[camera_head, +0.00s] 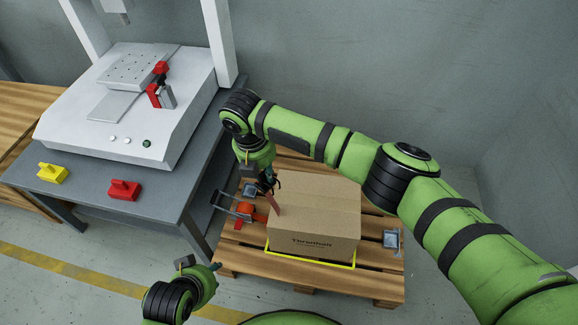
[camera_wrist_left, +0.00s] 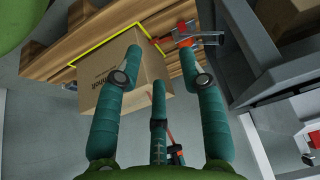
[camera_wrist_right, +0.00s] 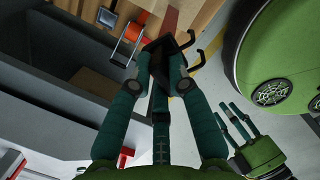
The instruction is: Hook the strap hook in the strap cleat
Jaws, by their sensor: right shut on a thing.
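The strap hook, a dark two-pronged piece on a red strap (camera_head: 277,205), shows in the right wrist view (camera_wrist_right: 186,46) at the fingertips. My right gripper (camera_head: 266,186) is shut on it, above the left edge of the cardboard box (camera_head: 325,205). One grey strap cleat (camera_head: 250,189) sits on the pallet left of the box, close to the hook in the head view. Another cleat (camera_head: 391,238) sits on the pallet to the right. I cannot tell the hook's exact gap to either. My left gripper (camera_head: 201,266) is open and empty, in front of the pallet.
An orange ratchet (camera_head: 242,210) with a grey handle lies left of the box on the wooden pallet (camera_head: 330,284). A yellow band (camera_head: 312,262) runs along the box's base. The grey table (camera_head: 160,205) with a white machine stands to the left, close to the pallet.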

